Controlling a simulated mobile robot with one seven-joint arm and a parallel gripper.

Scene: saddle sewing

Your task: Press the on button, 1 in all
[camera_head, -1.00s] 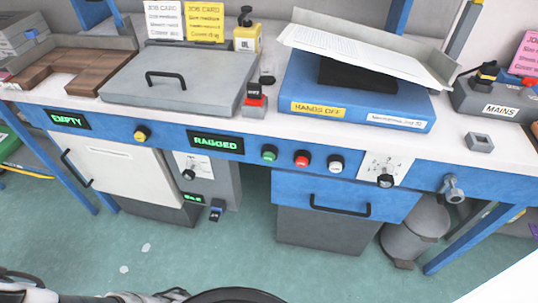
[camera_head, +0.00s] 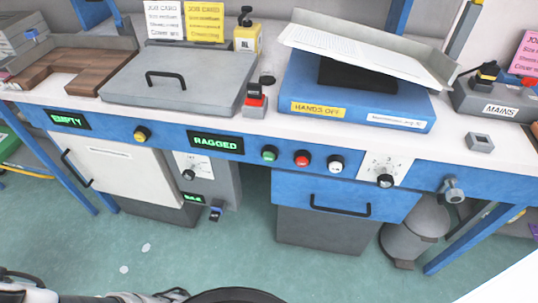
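A row of round buttons sits on the blue front panel of the bench: a green button (camera_head: 269,153), a red button (camera_head: 302,158) and a white button (camera_head: 336,163). A yellow button (camera_head: 142,134) sits further left on the same panel. No lettering marking one as "on" is readable. A small grey box with a red top (camera_head: 256,101) and a black disc above it stands on the bench. My gripper is not in view; only dark and grey parts, likely of my own body, show along the bottom edge. Nothing touches the buttons.
Lit displays read EMPTY (camera_head: 69,119) and RAGGED (camera_head: 215,142). A dial (camera_head: 385,180) is right of the buttons. A grey lidded box (camera_head: 172,85), a blue box marked HANDS OFF (camera_head: 355,95) and a MAINS box (camera_head: 490,102) stand on top. Floor in front is mostly clear.

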